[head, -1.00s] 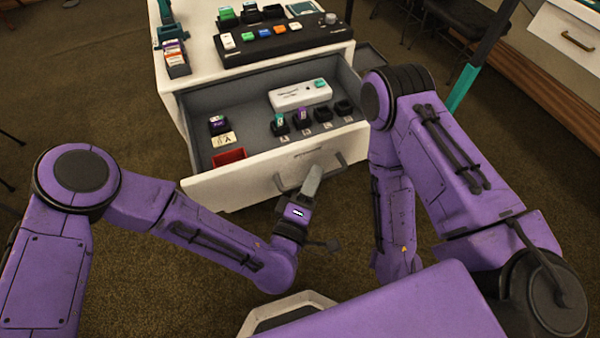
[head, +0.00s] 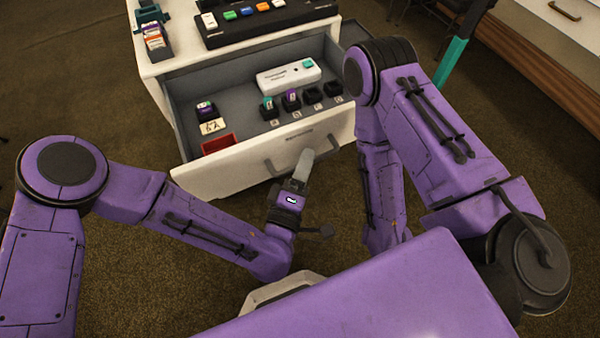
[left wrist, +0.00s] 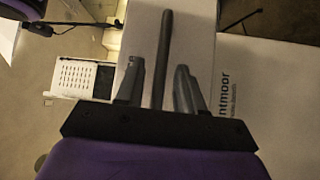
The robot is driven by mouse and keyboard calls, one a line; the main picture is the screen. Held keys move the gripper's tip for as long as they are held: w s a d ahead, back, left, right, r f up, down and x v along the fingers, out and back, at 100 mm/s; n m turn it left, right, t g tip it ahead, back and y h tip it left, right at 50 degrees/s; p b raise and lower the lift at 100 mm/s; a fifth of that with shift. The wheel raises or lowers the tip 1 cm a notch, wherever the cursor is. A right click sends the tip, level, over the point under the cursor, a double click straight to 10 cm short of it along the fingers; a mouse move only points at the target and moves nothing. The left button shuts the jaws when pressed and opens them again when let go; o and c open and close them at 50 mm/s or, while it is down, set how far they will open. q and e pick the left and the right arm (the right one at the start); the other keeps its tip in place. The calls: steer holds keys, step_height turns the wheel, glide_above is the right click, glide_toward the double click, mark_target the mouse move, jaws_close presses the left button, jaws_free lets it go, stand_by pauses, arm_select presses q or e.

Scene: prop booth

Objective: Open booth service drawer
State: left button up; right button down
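The white service drawer (head: 235,168) stands pulled out of the white booth cabinet (head: 180,55), its grey inside in full sight. Its dark bar handle (head: 269,168) is on the front panel. My left gripper (head: 303,160) is at this handle. In the left wrist view its two fingers (left wrist: 158,82) stand apart, one on each side of the handle bar (left wrist: 164,45), with visible gaps. The drawer front (left wrist: 200,50) lies behind the fingers, with part of its lettering showing. My right arm hangs at the drawer's right; its gripper is not visible.
The drawer holds a white box (head: 289,75), several small dark holders (head: 312,94) and a red tray (head: 218,143). A black button panel (head: 265,22) sits on the cabinet top. A teal post (head: 450,62) stands at the right. Carpet is clear at the left.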

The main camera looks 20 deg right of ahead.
arm_select(q)
steer(key=b+v, duration=0.1)
steer(key=v, duration=0.9)
steer(key=shift+w, duration=0.1)
